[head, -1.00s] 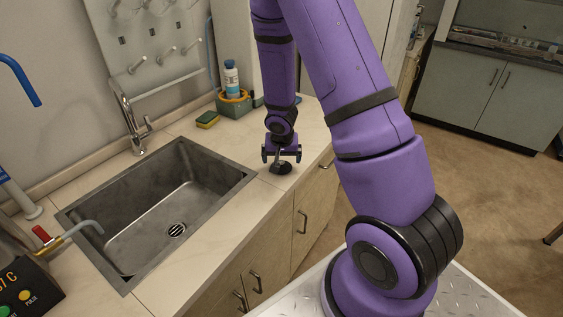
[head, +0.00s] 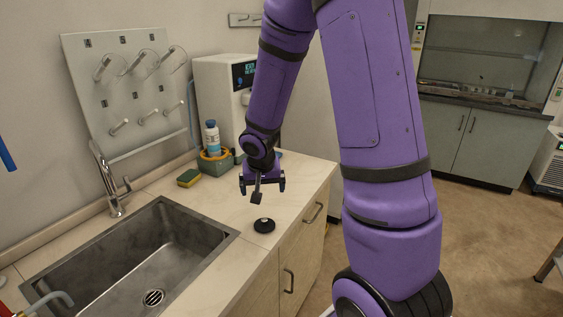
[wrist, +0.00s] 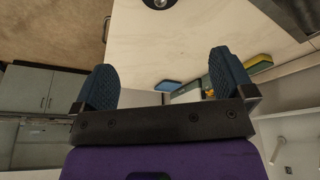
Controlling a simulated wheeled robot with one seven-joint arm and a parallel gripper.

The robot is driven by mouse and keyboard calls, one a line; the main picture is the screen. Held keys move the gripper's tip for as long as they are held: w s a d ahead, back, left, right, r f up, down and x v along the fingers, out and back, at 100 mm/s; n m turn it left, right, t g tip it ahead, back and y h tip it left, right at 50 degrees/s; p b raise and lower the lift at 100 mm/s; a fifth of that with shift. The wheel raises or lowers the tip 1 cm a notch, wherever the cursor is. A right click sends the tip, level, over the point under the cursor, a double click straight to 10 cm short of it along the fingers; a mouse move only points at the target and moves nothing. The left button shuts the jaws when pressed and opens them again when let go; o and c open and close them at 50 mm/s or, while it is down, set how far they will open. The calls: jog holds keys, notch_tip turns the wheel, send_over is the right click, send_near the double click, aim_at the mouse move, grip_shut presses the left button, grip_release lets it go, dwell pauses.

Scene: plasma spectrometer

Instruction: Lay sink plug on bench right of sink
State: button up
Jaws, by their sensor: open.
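The sink plug (head: 264,226) is a round black disc with a small pale knob on top. It lies flat on the pale bench (head: 215,212), just right of the sink (head: 135,262). It also shows at the top edge of the wrist view (wrist: 160,3), partly cut off. My gripper (head: 259,196) is above and behind the plug, apart from it. Its two fingers are spread in the wrist view (wrist: 162,85), with nothing between them.
A green and yellow sponge (head: 188,178) and a blue-capped bottle (head: 212,138) in a green holder stand at the back of the bench. The faucet (head: 112,190) is behind the sink. A pegboard (head: 130,85) hangs on the wall. The bench around the plug is clear.

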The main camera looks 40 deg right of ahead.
jog(key=s+a+r+n+t, duration=0.1)
jog(key=s+a+r+n, duration=0.15)
jog(key=s+r, duration=0.6)
jog(key=s+a+r+n+t, duration=0.1)
jog(key=s+a+r, duration=0.4)
jog(key=r, duration=0.7)
jog(key=s+a+r+n+y, duration=0.2)
jog(key=s+a+r+n, duration=0.1)
jog(key=s, duration=0.6)
jog(key=shift+s+r, duration=0.3)
jog(key=shift+r, duration=0.2)
